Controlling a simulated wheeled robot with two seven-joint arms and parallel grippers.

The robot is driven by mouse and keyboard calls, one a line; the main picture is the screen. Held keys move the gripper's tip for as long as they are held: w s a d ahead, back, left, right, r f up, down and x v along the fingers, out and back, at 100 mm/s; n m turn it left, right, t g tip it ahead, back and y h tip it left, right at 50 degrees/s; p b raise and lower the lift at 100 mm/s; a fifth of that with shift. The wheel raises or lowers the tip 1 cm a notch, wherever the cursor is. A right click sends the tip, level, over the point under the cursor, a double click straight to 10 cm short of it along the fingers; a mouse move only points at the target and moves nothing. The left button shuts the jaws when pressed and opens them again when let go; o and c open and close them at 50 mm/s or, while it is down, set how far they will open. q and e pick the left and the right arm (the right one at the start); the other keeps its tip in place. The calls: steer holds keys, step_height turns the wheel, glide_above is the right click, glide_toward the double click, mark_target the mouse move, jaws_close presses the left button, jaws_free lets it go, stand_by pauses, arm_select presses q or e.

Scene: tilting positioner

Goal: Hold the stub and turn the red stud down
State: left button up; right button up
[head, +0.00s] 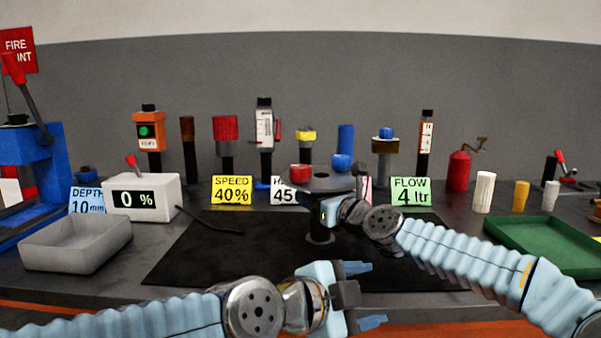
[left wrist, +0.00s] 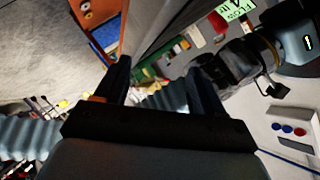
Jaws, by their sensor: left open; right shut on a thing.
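The positioner's grey round plate (head: 322,182) stands on a short dark post (head: 320,236) over the black mat. The red stud (head: 301,171) stands at the plate's left edge and the blue stud (head: 341,162) at its back right; both point up. My right gripper (head: 318,208) is shut just under the front of the plate, at the stub; its jaws and arm hide the stub itself. My left gripper (head: 365,295) is open and empty in front of the mat, clear of the plate. Its spread fingers also show in the left wrist view (left wrist: 160,80).
A grey tray (head: 75,258) and a white display box reading 0 % (head: 168,203) stand at left. A green tray (head: 497,262) lies at right. Signs and several upright fixtures line the back. The black mat (head: 215,255) is bare at left.

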arm_select(q)
steer(key=w+a+r+n+t+y, duration=0.2)
steer(key=w+a+r+n+t, duration=0.4)
steer(key=w+a+r+n, duration=0.35)
steer(key=g+h, duration=0.4)
steer(key=h, duration=0.2)
glide_toward(291, 173)
steer(key=shift+m+g, duration=0.35)
steer(key=shift+g, duration=0.05)
steer(key=x, duration=1.2)
steer(key=shift+w+r, duration=0.15)
steer(key=shift+w, duration=0.05)
steer(key=c, duration=1)
